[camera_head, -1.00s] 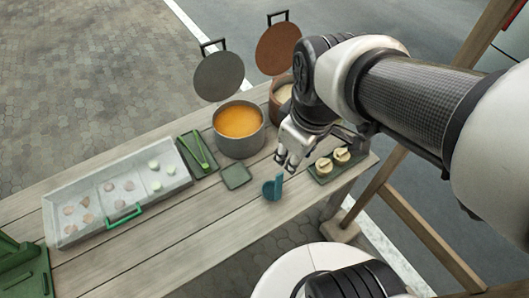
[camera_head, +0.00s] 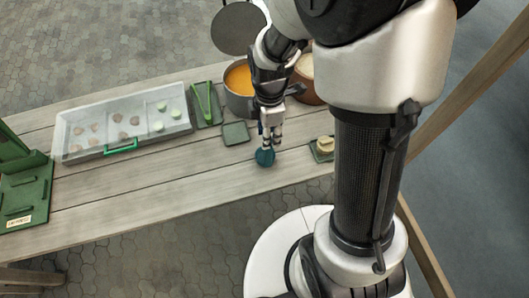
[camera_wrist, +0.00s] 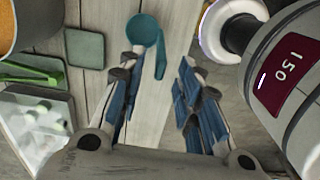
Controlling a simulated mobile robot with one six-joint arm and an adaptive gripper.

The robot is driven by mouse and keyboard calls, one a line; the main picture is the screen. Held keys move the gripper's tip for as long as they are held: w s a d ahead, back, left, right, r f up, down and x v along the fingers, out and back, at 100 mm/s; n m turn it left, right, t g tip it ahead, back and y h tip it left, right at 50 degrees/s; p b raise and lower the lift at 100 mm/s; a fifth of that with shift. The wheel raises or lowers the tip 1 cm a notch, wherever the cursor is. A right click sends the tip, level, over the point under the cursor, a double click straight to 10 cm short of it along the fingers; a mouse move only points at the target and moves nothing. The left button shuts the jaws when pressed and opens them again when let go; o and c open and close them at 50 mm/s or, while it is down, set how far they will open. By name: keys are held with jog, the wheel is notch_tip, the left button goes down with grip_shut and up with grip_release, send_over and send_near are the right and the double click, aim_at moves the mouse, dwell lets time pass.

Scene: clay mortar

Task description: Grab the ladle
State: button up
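The ladle (camera_head: 264,157) is teal, with a round bowl and a short handle, and rests on the wooden table. In the wrist view the ladle (camera_wrist: 145,31) lies beyond the fingertips, its bowl near the left finger and its handle reaching into the gap between the fingers. My gripper (camera_head: 271,140) points down just above the ladle in the head view. In the wrist view my gripper (camera_wrist: 158,72) is open, with its fingers well apart and nothing held. In the head view the fingers hide the ladle's handle.
A pot of orange soup (camera_head: 240,80) stands behind my gripper. A green square coaster (camera_head: 236,133) and green tongs (camera_head: 206,104) lie to the left, beside a grey tray (camera_head: 122,121) of food pieces. A small plate with buns (camera_head: 324,146) is on the right.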

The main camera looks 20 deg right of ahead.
aim_at(265, 158)
notch_tip(265, 158, down, 9)
jog(key=b, duration=0.3)
jog(key=shift+c, duration=0.2)
grip_shut()
dwell(0.7)
